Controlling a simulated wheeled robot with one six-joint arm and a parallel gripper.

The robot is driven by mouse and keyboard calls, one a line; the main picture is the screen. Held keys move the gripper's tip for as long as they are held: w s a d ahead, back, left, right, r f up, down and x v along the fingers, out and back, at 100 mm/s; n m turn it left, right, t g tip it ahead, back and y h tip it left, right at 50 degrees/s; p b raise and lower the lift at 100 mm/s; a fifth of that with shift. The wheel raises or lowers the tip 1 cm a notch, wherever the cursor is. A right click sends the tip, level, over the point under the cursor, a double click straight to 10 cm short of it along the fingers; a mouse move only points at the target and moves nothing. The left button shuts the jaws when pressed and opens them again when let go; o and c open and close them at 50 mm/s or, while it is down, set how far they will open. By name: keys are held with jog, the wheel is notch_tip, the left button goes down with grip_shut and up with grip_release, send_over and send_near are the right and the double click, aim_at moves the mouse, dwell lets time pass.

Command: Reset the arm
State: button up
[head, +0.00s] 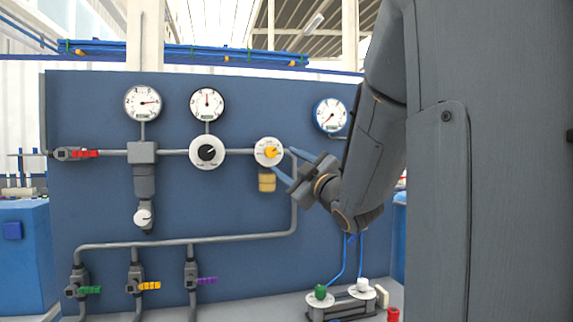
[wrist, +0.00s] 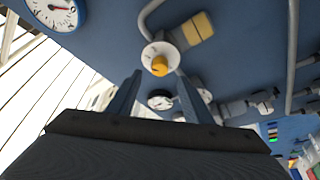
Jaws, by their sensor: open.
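My gripper (head: 282,161) is at the right of the panel in the head view, its fingers pointing left toward a white dial with a yellow knob (head: 270,152). The jaws are open and nothing shows between them. In the wrist view the two fingers of my gripper (wrist: 156,86) stand apart, and the yellow knob (wrist: 160,66) shows just beyond and between their tips. I cannot tell whether a finger touches the dial. My arm comes down from the upper right.
The blue panel (head: 100,215) carries gauges (head: 143,103), a black knob (head: 207,153), grey pipes and a red-handled valve (head: 84,154). Valves with green, yellow and purple handles (head: 207,280) sit low left. A unit with green and white knobs (head: 340,300) stands below my gripper.

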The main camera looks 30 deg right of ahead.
jog(key=s+a+f+m+g+h, duration=0.1)
jog(key=a+f+m+g, duration=0.2)
jog(key=f, duration=0.6)
jog(key=s+a+f+m+g+p, duration=0.15)
jog(key=f+g, duration=0.25)
jog(key=f, duration=0.4)
jog(key=a+f+m+g+h, duration=0.1)
jog(key=a+f+m+g, duration=0.25)
jog(key=f, duration=0.55)
jog(key=s+a+f+g, duration=0.3)
jog(key=s+a+f, duration=0.1)
jog(key=s, duration=0.3)
jog(key=s+a+f+m+g+y, duration=0.1)
jog(key=s+a+f+g, duration=0.3)
jog(key=s, duration=0.3)
jog(key=s+a+f+g+y, duration=0.1)
jog(key=s+a+f+g, duration=0.2)
jog(key=s+a+f, duration=0.2)
jog(key=s, duration=0.3)
jog(key=shift+g, duration=0.35)
jog(key=shift+s+f, duration=0.1)
